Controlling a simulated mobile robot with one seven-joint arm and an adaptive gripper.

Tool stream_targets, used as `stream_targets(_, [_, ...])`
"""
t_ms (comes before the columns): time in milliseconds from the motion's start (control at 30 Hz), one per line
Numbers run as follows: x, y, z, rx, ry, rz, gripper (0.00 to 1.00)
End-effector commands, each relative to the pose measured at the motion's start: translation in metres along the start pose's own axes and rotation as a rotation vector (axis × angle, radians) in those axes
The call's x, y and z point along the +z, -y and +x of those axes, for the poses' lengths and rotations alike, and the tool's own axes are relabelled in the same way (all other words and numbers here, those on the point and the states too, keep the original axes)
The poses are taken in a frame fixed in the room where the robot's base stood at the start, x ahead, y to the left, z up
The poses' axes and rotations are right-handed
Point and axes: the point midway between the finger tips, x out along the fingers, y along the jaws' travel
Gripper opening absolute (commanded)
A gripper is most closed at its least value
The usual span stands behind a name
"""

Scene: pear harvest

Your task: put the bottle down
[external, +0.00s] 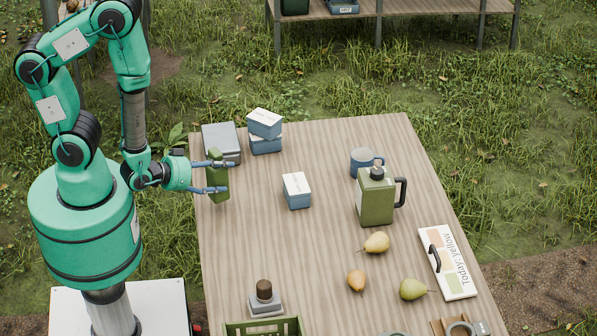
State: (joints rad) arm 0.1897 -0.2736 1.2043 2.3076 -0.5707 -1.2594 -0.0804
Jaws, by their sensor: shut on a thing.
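A green bottle (217,183) stands close to upright at the left edge of the wooden table (320,255). My gripper (224,177) comes in from the left and is shut on the bottle, with its blue fingers around the bottle's middle. The bottle's base is at or just above the tabletop; I cannot tell whether it touches.
A grey box (221,141), two stacked blue boxes (265,131) and another blue box (297,190) are nearby. A green jug (376,198), blue mug (364,161), several pears (412,289), a sign board (447,262) and a green crate (262,327) lie farther off. Table left-centre is clear.

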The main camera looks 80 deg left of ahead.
Motion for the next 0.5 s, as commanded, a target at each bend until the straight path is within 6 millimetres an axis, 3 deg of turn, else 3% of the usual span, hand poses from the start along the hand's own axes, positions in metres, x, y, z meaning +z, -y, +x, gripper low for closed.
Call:
stream_targets(233, [0.003, 0.0, 0.001, 0.0, -0.001, 0.0, 0.05])
stream_targets(500, [0.028, 0.001, 0.011, 0.0, 0.001, 0.0, 0.05])
